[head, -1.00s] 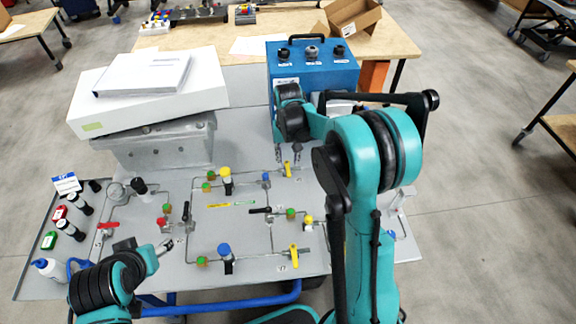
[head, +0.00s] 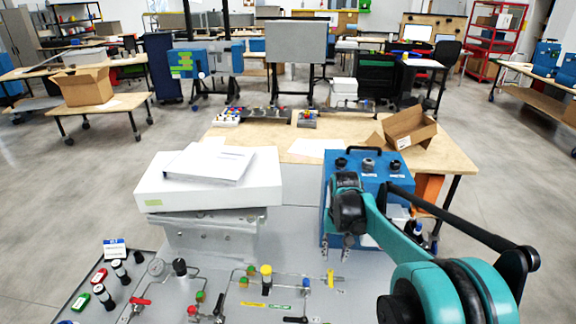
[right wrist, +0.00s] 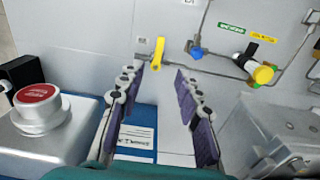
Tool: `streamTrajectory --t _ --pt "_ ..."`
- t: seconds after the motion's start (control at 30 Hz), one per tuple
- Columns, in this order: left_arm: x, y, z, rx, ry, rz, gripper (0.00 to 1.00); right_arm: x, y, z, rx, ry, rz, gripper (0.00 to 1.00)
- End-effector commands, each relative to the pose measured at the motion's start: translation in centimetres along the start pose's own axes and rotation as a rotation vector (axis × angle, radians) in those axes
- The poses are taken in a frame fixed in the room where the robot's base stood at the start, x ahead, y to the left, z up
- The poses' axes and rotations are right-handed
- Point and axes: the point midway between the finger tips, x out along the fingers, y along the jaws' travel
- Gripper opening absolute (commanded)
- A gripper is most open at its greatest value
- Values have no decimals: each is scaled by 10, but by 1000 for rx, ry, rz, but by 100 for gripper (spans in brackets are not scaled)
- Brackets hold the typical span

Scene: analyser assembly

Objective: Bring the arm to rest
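My right arm (head: 425,265) reaches in from the lower right of the head view. My right gripper (head: 337,250) hangs in front of the blue box (head: 352,208), above the back edge of the grey panel. In the right wrist view its two purple-padded fingers (right wrist: 160,85) stand wide apart with nothing between them. The yellow valve handle (right wrist: 158,52) on the panel lies beyond the fingertips; it also shows just below the gripper in the head view (head: 330,278). My left gripper is out of frame.
The panel (head: 225,300) carries pipes, valves and coloured fittings. A wooden table (head: 270,140) with an open carton (head: 409,128) stands behind. A red button (right wrist: 38,95) shows at left in the wrist view.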

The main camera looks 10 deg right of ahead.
Motion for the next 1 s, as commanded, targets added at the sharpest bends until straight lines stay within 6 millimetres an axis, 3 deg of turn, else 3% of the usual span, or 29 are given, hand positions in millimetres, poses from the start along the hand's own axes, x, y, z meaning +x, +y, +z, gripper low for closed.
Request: streamTrajectory --t 0.17,0.33,0.5,0.8,1.0 --pt "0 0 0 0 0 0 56 -18 -2 22 -25 53 -8 34" --pt "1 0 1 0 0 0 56 -45 -5 71 -81 179 -27 34" --pt "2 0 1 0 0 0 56 -58 -5 124 -140 317 -47 34" --pt "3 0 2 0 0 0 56 -42 -2 200 -231 538 -74 34" --pt "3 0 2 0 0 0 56 -31 -1 219 -257 608 -82 34"
